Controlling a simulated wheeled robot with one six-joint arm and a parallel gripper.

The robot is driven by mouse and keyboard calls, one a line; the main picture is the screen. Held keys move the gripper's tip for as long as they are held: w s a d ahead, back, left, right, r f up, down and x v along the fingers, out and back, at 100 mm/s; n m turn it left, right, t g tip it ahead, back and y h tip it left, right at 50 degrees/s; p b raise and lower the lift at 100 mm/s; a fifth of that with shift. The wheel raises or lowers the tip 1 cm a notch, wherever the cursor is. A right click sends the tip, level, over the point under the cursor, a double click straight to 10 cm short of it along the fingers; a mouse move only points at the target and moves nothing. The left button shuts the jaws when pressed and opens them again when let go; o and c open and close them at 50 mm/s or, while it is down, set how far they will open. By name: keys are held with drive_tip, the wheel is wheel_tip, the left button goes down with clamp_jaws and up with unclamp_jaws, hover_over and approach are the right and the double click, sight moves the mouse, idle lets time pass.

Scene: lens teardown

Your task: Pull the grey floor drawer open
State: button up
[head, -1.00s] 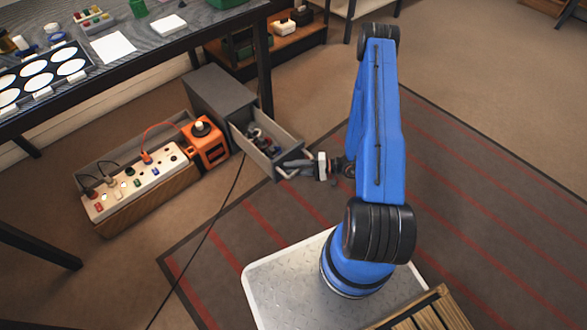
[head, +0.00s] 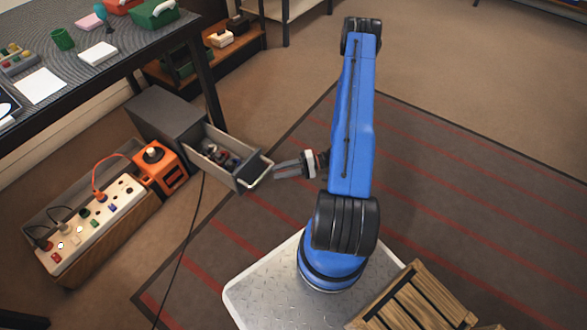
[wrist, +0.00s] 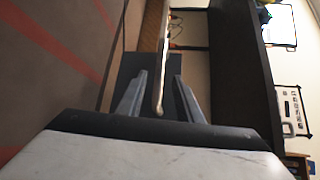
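The grey floor drawer (head: 222,167) is pulled well out of its grey cabinet (head: 160,115), with small dark and coloured items inside. Its pale handle (head: 262,171) is on the front, facing my gripper (head: 276,172). My gripper is just right of the handle, with its fingers pointing toward it. In the wrist view the two fingers (wrist: 160,80) stand apart, and a thin pale bar, seemingly the handle (wrist: 159,100), shows between them without visible contact. The exact gap between fingertips and handle is hard to tell.
An orange device (head: 160,168) and a power strip (head: 90,220) on a wooden box stand left of the drawer. A workbench (head: 95,75) is above left. A black cable (head: 186,245) crosses the floor. The striped mat (head: 430,170) at right is largely clear.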

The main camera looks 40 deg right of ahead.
drive_tip(key=shift+v, duration=2.8)
drive_tip(key=a+r+n+g+h, duration=0.2)
drive_tip(key=a+r+g, duration=0.1)
drive_tip(key=r, duration=0.7)
drive_tip(key=a+r+n+g+h, duration=0.2)
drive_tip(key=a+r+g, duration=0.1)
drive_tip(key=r, duration=0.7)
drive_tip(key=a+r+n+g+h, duration=0.2)
drive_tip(key=a+r+g, duration=0.15)
drive_tip(key=r, duration=0.65)
drive_tip(key=s+a+r+t+h, duration=0.3)
drive_tip(key=s+r, duration=0.5)
drive_tip(key=r, duration=0.3)
drive_tip(key=s+a+r+n+t+h, duration=0.1)
drive_tip(key=s+a+r+t+h, duration=0.2)
drive_tip(key=s+r, duration=0.6)
drive_tip(key=r+t+h, duration=0.1)
drive_tip(key=r+h, duration=0.1)
drive_tip(key=shift+h, duration=0.3)
